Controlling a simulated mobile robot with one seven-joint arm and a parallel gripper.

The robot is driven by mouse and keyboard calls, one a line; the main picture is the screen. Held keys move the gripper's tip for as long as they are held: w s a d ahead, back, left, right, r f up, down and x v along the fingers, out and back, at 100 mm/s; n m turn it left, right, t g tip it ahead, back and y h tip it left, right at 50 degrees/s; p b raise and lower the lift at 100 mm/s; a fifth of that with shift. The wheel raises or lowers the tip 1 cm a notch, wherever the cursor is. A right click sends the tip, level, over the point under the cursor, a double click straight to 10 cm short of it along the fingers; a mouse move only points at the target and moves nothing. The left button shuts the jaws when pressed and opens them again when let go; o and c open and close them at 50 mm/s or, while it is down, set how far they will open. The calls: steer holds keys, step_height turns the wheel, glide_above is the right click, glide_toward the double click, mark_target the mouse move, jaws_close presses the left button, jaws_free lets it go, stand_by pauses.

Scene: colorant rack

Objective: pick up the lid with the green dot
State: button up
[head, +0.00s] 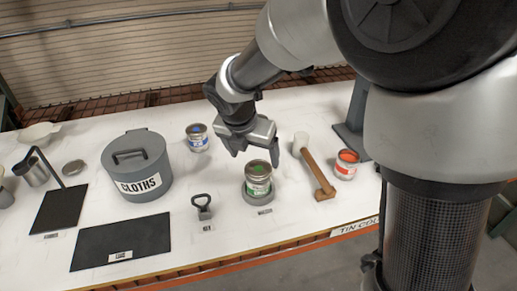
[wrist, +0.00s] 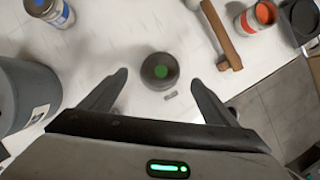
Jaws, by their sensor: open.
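The lid with the green dot (head: 258,167) sits on top of a tin with a green label (head: 259,186), on a round grey base. In the wrist view the lid (wrist: 160,71) is a dark disc with a green spot, between the fingertips in the picture. My gripper (head: 254,154) is open and empty, just above the lid and pointing down. Its fingers also show in the wrist view (wrist: 158,79), one on each side of the lid. The lid hides most of the tin in the wrist view.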

mark_target(258, 169)
steer(key=shift+s+b+x, duration=0.15)
steer(key=shift+x, duration=1.25)
steer(key=shift+s+b+x, duration=0.15)
steer(key=shift+x, duration=1.2)
steer(key=shift+c, duration=0.5)
steer(key=c, duration=1)
